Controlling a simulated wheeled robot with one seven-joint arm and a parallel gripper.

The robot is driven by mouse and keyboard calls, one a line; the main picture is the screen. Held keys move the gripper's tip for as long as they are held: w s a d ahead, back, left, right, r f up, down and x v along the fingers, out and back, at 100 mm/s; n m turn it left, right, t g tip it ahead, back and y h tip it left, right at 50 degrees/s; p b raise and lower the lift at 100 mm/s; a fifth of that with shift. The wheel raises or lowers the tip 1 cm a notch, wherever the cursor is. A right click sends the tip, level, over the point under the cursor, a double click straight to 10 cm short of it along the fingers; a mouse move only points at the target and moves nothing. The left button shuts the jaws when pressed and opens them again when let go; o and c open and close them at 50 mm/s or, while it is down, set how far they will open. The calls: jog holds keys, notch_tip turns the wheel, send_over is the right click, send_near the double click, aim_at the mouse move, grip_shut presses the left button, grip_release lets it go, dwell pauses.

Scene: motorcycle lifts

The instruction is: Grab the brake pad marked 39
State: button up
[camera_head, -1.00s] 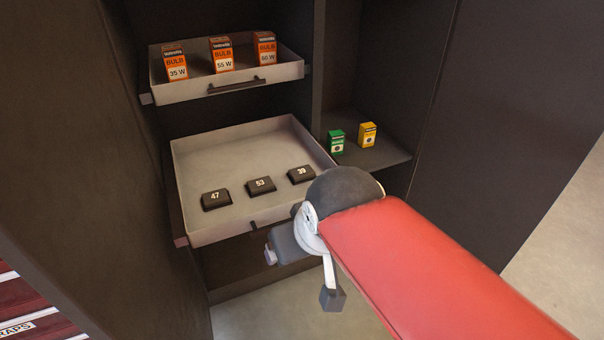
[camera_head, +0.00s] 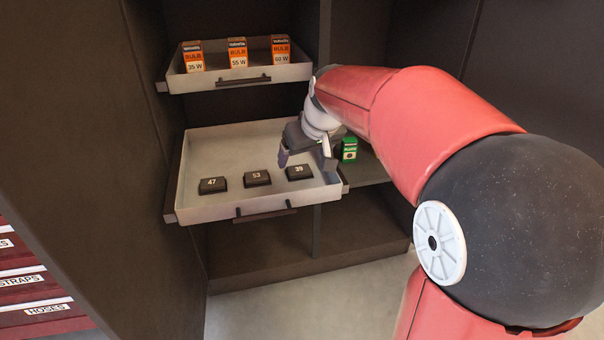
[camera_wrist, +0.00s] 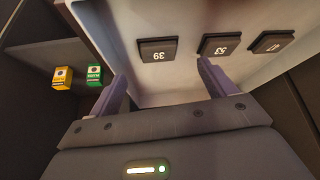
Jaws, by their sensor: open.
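The brake pad marked 39 (camera_head: 299,172) is a dark block lying in the open lower drawer (camera_head: 200,206), at the right of a row of three. In the wrist view the same pad 39 (camera_wrist: 158,50) shows upside down, ahead of the fingers and between their lines. Pad 53 (camera_head: 257,178) lies in the middle and pad 47 (camera_head: 213,185) at the left. My gripper (camera_head: 305,162) is open and empty, above the drawer's right part near pad 39. In the wrist view its two fingers (camera_wrist: 162,80) are spread apart and do not touch the pad.
An upper drawer (camera_head: 215,82) with three orange bulb boxes (camera_head: 238,54) stands open above. A green box (camera_head: 349,150) is on the shelf right of the lower drawer; a yellow box (camera_wrist: 62,78) stands beside it. Dark cabinet walls close both sides.

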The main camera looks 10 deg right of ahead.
aim_at(298, 168)
jog(key=b+x, duration=0.1)
jog(key=x, duration=0.4)
jog(key=shift+f, duration=0.3)
jog(key=shift+c, duration=0.3)
jog(key=c, duration=1)
jog(key=shift+r, duration=0.1)
jog(key=shift+c, duration=0.3)
jog(key=shift+r, duration=0.15)
